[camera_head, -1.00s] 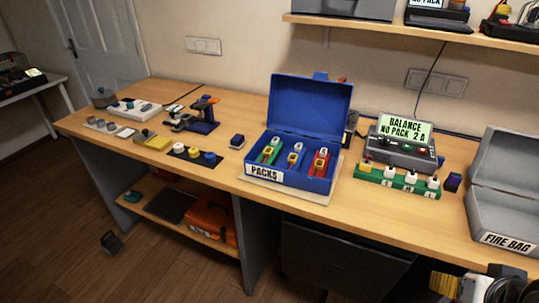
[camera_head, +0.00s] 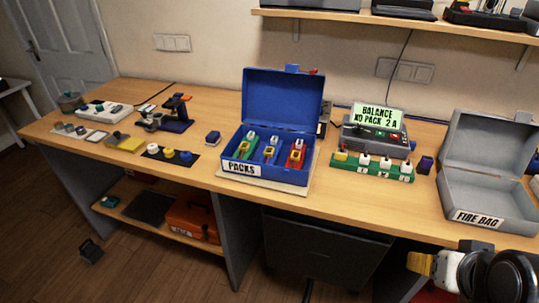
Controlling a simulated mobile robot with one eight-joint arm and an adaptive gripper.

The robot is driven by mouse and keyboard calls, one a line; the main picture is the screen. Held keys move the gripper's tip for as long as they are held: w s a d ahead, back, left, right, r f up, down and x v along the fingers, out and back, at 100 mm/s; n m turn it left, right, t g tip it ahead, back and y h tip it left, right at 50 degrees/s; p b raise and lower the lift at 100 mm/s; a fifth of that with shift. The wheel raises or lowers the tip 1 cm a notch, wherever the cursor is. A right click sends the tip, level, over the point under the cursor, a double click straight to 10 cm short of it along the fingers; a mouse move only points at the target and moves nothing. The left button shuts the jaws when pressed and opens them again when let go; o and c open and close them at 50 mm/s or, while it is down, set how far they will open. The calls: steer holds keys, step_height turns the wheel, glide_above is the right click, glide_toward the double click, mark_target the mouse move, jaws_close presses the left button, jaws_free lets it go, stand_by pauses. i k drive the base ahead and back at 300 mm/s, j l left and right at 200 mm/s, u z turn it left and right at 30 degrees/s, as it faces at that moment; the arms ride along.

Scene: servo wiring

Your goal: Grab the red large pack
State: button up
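The red pack (camera_head: 297,155) stands in the right part of the open blue box (camera_head: 248,180) labelled PACKS, on the workbench. It has a yellow and pale connector on top. A blue pack (camera_head: 270,152) stands in the middle and a green pack (camera_head: 245,147) at the left of the same box. The box lid is up at the back. The end part of my arm, with my gripper (camera_head: 490,277), shows at the bottom right edge, well away from the box.
A charger (camera_head: 378,140) reading "BALANCE NO PACK 2 A" stands right of the box, behind a green strip (camera_head: 372,168). An open grey FIRE BAG case (camera_head: 485,205) is at the right. Tools and small parts lie to the left. A shelf (camera_head: 400,24) hangs above.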

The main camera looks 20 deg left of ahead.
mark_target(295, 158)
steer(key=j+z, duration=0.2)
steer(key=j, duration=0.25)
steer(key=k+j+z, duration=0.2)
steer(key=j, duration=0.25)
steer(key=k+j+z, duration=0.15)
steer(key=j, duration=0.35)
steer(key=k+j+z, duration=0.2)
steer(key=j, duration=0.2)
steer(key=j+z, duration=0.2)
steer(key=j, duration=0.25)
steer(key=k+j+z, duration=0.2)
steer(key=k+j, duration=0.05)
steer(key=j, duration=0.1)
